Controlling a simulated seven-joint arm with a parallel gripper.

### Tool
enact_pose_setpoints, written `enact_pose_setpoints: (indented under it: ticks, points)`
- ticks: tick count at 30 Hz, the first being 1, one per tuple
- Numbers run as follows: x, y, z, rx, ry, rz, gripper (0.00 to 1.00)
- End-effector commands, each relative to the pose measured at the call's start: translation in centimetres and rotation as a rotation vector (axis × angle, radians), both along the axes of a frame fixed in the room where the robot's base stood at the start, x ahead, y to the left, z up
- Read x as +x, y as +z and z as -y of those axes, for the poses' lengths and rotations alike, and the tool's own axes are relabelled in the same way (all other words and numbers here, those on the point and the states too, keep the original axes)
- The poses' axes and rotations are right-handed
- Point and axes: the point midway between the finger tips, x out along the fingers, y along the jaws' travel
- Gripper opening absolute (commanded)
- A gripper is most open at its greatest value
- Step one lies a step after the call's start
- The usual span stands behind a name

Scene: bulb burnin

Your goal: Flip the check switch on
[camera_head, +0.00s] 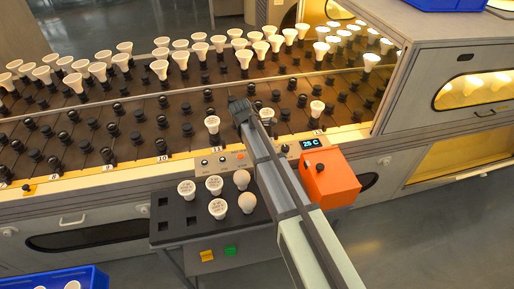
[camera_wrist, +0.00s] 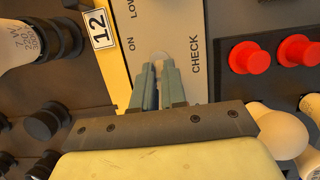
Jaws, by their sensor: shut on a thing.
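In the wrist view, my gripper (camera_wrist: 159,72) is over the pale panel strip (camera_wrist: 193,20) and shut on the check switch (camera_wrist: 158,57). Only a pale, blurred bit of the switch shows between the fingertips, so its tilt cannot be told. The printed word CHECK is to the right of the fingers, and ON and LOW are to the left. In the head view, the panel (camera_head: 208,163) runs along the front of the rack. My arm covers part of it, hiding the switch and the fingertips.
In the head view, a bulb tray (camera_head: 165,228), an orange box (camera_head: 330,178) and a 25 C display (camera_head: 314,142) flank my arm.

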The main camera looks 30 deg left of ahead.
Motion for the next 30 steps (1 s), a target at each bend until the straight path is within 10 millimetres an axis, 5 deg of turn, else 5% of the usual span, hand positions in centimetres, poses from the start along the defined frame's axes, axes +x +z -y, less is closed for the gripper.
enact_pose_setpoints:
  ticks: [30]
  points:
    - [2.6,-0.3,2.5,0.596,-0.002,-0.595,0.0]
